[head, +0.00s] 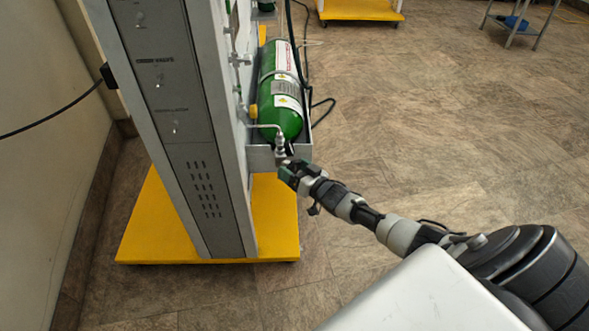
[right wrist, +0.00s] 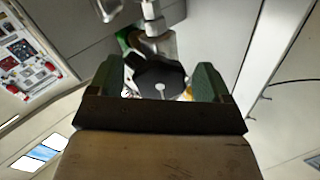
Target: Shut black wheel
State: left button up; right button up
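The black wheel (right wrist: 160,80) shows in the right wrist view as a dark, many-sided knob with a light centre, on a metal valve fitting. My right gripper (right wrist: 160,84) is open, with its two green fingers on either side of the wheel. A small gap shows at the left finger; whether the right finger touches is hard to tell. In the head view my right gripper (head: 288,172) is at the valve end of the green cylinder (head: 281,95), and hides the wheel there. My left gripper is not in view.
The cylinder lies in a grey tray (head: 262,158) beside the tall grey panel (head: 207,165). The panel stands on a yellow base (head: 148,222). A black hose hangs near the cylinder. The tiled floor (head: 440,130) to the right is mostly clear.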

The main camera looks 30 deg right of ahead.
jog(key=s, duration=0.1)
jog(key=s+p, duration=0.1)
jog(key=s, duration=0.1)
jog(key=s+d+p, duration=0.1)
jog(key=s, duration=0.1)
jog(key=shift+r, duration=0.15)
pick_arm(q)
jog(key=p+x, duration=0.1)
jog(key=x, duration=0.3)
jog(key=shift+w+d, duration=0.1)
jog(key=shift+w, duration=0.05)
pick_arm(e)
send_near(295, 170)
jog(key=shift+s+d, duration=0.15)
jog(key=shift+s, duration=0.1)
